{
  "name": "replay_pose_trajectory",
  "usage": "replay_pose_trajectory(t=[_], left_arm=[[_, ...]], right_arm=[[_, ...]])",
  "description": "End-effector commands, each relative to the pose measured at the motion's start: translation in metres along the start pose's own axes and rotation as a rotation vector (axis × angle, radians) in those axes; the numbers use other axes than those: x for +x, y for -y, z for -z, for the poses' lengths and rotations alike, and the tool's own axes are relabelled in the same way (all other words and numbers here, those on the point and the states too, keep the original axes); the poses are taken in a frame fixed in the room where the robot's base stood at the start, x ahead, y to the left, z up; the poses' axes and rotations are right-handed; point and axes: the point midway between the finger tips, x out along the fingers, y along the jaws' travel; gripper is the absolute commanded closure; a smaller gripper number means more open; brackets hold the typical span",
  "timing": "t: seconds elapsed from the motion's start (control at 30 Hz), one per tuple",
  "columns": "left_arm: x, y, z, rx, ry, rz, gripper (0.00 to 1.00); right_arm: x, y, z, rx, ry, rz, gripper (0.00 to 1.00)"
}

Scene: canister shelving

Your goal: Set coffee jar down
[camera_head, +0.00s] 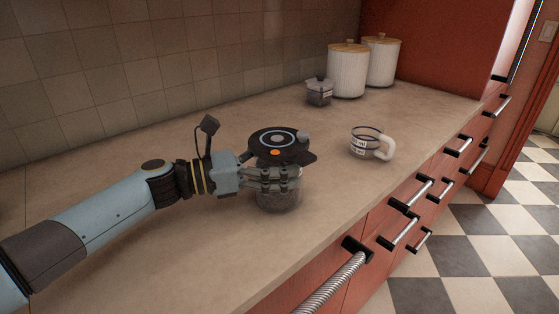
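The coffee jar (279,201) is a clear, greyish glass jar near the middle of the counter (190,245). My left gripper (284,181) reaches in from the left, with its fingers shut around the jar's upper part. The jar looks upright. Its base is at or very close to the countertop; I cannot tell whether it touches. A dark disc (264,141) with a grey ring and an orange dot covers the jar's top and hides part of the fingers; I cannot tell whether it belongs to the jar. My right gripper is not in view.
A small lidded grey jar (318,94) and two white canisters with wooden lids (347,72) (383,62) stand at the back. The tiled wall bounds the left; red drawers with handles lie below the front edge.

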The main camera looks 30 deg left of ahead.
Motion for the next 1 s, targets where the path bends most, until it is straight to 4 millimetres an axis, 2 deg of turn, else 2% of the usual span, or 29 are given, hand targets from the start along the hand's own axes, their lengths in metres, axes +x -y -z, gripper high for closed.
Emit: replay_pose_trajectory(t=[0.07,0.4,0.57,0.8,1.0], left_arm=[[0.000,0.000,0.000,0.000,0.000,0.000,0.00],[0.000,0.000,-0.005,0.000,0.000,0.000,0.00],[-0.027,0.001,0.000,0.002,-0.006,0.002,0.00],[-0.083,0.001,0.000,-0.001,-0.007,0.003,0.00],[-0.111,0.001,-0.003,-0.001,-0.003,0.002,0.00]], right_arm=[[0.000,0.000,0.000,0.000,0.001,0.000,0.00],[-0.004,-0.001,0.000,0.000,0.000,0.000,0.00],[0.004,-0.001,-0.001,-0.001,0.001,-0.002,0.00],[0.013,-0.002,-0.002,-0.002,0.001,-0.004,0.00],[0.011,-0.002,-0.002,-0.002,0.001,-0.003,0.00]])
